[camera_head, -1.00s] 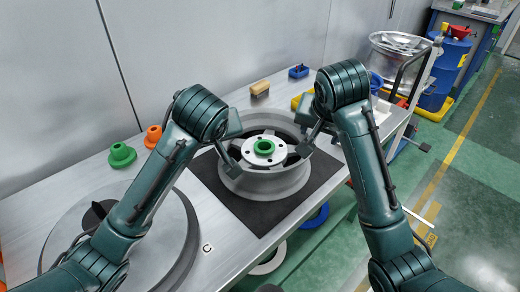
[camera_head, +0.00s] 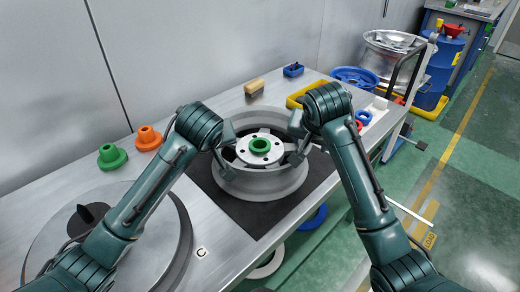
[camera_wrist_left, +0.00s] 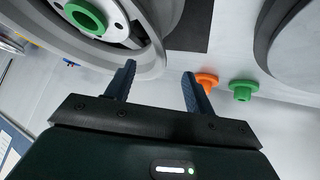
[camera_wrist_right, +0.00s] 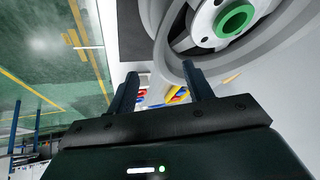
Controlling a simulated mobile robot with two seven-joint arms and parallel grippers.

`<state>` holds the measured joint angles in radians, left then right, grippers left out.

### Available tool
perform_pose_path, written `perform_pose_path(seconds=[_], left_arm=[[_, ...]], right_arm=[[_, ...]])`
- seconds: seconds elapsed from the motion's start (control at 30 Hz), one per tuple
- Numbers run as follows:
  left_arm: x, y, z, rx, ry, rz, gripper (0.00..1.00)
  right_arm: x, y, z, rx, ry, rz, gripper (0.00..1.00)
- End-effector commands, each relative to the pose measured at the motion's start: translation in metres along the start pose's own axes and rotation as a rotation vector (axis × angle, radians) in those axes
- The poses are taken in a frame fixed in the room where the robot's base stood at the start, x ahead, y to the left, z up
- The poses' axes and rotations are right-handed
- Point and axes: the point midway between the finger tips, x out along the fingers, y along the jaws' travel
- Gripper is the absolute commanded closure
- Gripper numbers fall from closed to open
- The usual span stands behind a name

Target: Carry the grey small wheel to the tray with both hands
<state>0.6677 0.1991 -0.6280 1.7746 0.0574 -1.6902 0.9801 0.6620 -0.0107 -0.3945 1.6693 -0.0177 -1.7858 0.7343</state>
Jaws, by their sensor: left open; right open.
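The grey small wheel (camera_head: 268,187) lies flat on a black mat (camera_head: 238,212) on the bench, with a green part (camera_head: 260,145) on its hub. My left gripper (camera_head: 221,156) is open at the wheel's left rim. My right gripper (camera_head: 298,143) is open at its right rim. In the left wrist view the rim (camera_wrist_left: 148,62) is just beyond the open fingers (camera_wrist_left: 158,84). In the right wrist view the rim (camera_wrist_right: 215,72) is close to one open finger (camera_wrist_right: 162,80). Whether either gripper touches the rim, I cannot tell. A yellow tray (camera_head: 292,101) is behind, partly hidden by my right arm.
Green (camera_head: 112,157) and orange (camera_head: 148,138) flanged parts stand at the left. A large round disc (camera_head: 62,190) lies at the front left. A silver rim and blue barrel (camera_head: 442,62) stand beyond the bench.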

Motion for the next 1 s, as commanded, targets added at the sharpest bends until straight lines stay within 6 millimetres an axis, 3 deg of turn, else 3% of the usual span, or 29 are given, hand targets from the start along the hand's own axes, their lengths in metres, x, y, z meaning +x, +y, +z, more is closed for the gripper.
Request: perform_pose_path(seconds=[0.2, 0.4, 0.83, 1.0], left_arm=[[0.042, 0.0, 0.0, 0.001, -0.002, -0.003, 0.46], [0.065, 0.0, 0.0, 0.001, -0.001, -0.001, 0.46], [0.073, 0.0, 0.0, 0.0, 0.0, 0.001, 0.46], [0.073, 0.0, 0.0, 0.0, 0.0, 0.001, 0.59]], right_arm=[[0.042, 0.001, 0.0, -0.001, -0.002, 0.004, 0.49], [0.065, 0.0, 0.0, 0.001, 0.0, 0.002, 0.49], [0.073, 0.0, 0.0, 0.0, 0.001, 0.0, 0.49], [0.073, 0.0, 0.0, 0.0, 0.001, 0.0, 0.62]])
